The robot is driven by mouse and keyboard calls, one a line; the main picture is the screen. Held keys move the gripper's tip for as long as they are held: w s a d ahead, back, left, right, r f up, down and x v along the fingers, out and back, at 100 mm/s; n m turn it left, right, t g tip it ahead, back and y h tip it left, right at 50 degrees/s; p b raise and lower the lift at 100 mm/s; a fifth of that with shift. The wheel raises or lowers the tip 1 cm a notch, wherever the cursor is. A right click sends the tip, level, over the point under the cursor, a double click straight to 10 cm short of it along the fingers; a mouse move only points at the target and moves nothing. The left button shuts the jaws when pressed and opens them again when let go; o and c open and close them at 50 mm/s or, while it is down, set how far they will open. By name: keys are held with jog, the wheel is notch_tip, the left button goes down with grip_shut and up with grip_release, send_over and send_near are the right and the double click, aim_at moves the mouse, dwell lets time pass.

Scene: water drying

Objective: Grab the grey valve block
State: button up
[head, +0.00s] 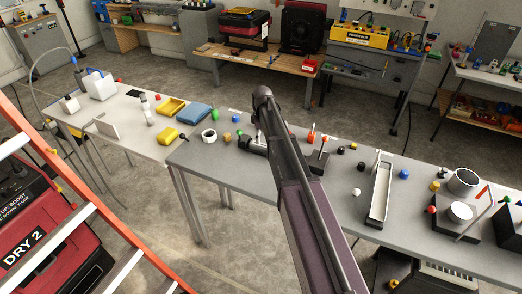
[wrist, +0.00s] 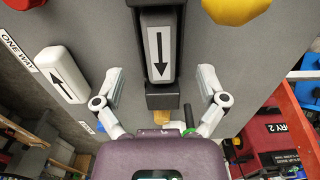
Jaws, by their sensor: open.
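In the wrist view, a grey block (wrist: 158,19) with a white label and a black arrow lies in a dark holder (wrist: 162,101). It appears to be the valve block. My gripper (wrist: 160,80) is open, with one finger on each side of the block's near end and a visible gap on both sides. Nothing is held. A separate white block (wrist: 62,73) with an arrow lies to the left, beside a "ONE WAY" label (wrist: 17,50). In the head view my arm hides the gripper, and I cannot make out the grey block clearly.
In the wrist view, a yellow object (wrist: 236,10) is at upper right and a red one (wrist: 24,3) at upper left. In the head view, the grey table (head: 225,168) also bears a long white tray (head: 379,190) and several small items. An orange ladder (head: 75,180) stands at left.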

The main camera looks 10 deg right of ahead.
aim_at(262, 145)
jog(key=shift+f, duration=0.15)
jog(key=shift+a+f+b, duration=0.1)
jog(key=shift+f+b, duration=2.35)
jog(key=shift+b, duration=0.15)
jog(key=c, duration=1.3)
